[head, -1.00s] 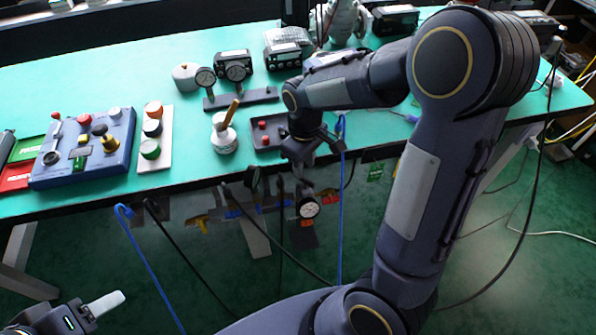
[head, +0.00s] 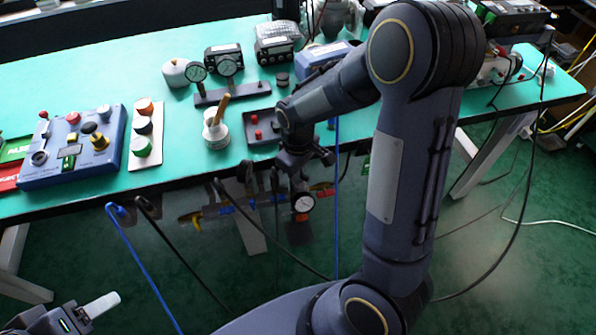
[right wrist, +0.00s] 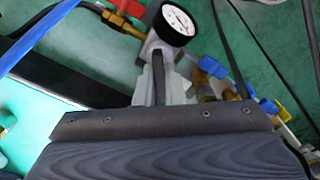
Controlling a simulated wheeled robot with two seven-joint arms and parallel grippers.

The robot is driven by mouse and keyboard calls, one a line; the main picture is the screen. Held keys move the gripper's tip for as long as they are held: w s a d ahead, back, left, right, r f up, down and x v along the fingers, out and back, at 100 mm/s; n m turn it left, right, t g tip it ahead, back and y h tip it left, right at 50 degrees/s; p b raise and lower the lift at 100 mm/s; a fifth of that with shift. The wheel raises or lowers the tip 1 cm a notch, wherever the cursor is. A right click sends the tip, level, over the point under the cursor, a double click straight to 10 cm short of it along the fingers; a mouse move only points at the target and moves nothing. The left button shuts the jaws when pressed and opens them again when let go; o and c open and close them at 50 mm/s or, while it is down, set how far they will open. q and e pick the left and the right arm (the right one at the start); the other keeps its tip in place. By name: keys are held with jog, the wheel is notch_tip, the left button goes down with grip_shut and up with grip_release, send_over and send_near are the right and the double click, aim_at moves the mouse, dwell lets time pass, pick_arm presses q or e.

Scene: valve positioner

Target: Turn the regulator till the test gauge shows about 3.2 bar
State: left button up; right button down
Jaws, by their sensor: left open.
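A small round gauge with a white dial and dark rim (head: 303,203) is below the table's front edge in the head view. It also shows at the top of the right wrist view (right wrist: 178,22); I cannot read its pressure. My right gripper (head: 301,182) points down just above this gauge. In the right wrist view its grey fingers (right wrist: 162,75) reach toward the gauge's fitting, which they partly hide. I cannot tell whether they hold anything. The regulator is not clearly identifiable. My left gripper (head: 98,307) is open at the lower left, away from the table.
Blue-handled valves (right wrist: 212,67) on brass fittings sit right of my right fingers. A red handle (right wrist: 128,8) is to their left. Hoses, including a blue one (head: 140,265), hang before the table (head: 80,95). A two-gauge stand (head: 232,94) and a blue button box (head: 72,145) stand on top.

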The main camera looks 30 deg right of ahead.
jog(key=shift+m, duration=0.6)
jog(key=c, duration=1.5)
grip_release()
notch_tip(320, 180, up, 8)
jog(key=shift+f+p, duration=0.1)
jog(key=shift+p, duration=0.6)
jog(key=s+a+r+m+t+y+p, duration=0.1)
jog(key=s+r+t+p, duration=0.1)
jog(key=s+r, duration=0.3)
jog(key=s+a+r+m+t+y+p, duration=0.1)
jog(key=s+r+m+p, duration=0.1)
jog(key=s+r, duration=0.3)
jog(key=s+a+r+m+t+y+p, duration=0.1)
jog(key=s+a+r+m+t+p, duration=0.1)
jog(key=s+r, duration=0.4)
jog(key=shift+s+t+y+p, duration=0.3)
jog(key=shift+s+y+p, duration=0.1)
jog(key=shift+s+p, duration=0.35)
